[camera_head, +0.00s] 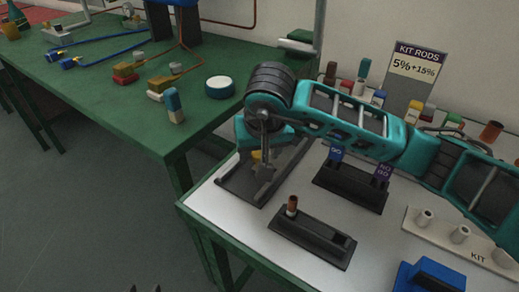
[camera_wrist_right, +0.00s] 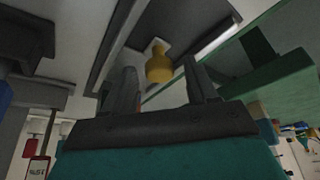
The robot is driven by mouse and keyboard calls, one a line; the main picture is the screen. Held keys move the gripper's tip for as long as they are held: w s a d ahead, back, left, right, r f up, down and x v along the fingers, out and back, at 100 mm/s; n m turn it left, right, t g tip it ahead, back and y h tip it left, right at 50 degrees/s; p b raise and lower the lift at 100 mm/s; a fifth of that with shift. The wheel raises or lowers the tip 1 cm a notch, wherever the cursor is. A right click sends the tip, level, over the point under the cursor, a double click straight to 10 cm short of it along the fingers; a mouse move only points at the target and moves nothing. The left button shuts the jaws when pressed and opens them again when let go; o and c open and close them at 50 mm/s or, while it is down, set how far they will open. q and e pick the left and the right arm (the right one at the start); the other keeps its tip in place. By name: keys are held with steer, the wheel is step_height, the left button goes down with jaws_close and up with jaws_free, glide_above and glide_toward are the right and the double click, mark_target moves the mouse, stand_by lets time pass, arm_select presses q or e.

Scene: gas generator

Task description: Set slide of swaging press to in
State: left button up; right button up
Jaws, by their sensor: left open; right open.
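A dark press base with raised side rails, seemingly the swaging press (camera_head: 237,187), sits at the white table's left corner. My right arm partly covers it. A small yellow piece (camera_head: 256,155) shows on it under my right gripper (camera_head: 262,148). In the right wrist view, a yellow knob (camera_wrist_right: 159,68) lies between the spread fingertips, with visible gaps on both sides. The right gripper is open; I see no contact. The slide itself is hard to make out.
A black block holding a brown rod (camera_head: 318,243) and a GO/NO GO gauge (camera_head: 350,187) stand close to the press. A KIT tray (camera_head: 437,237) and blue block (camera_head: 430,277) lie at the right. A green bench (camera_head: 120,105) stands at the left.

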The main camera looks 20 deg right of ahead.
steer(key=shift+c, duration=0.5)
jaws_close()
steer(key=shift+w+d, duration=0.15)
steer(key=shift+d, duration=0.1)
steer(key=shift+w+d+b, duration=0.75)
steer(key=shift+w+d, duration=0.15)
steer(key=shift+d, duration=0.3)
steer(key=shift+c, duration=1.1)
jaws_free()
steer(key=o, duration=0.3)
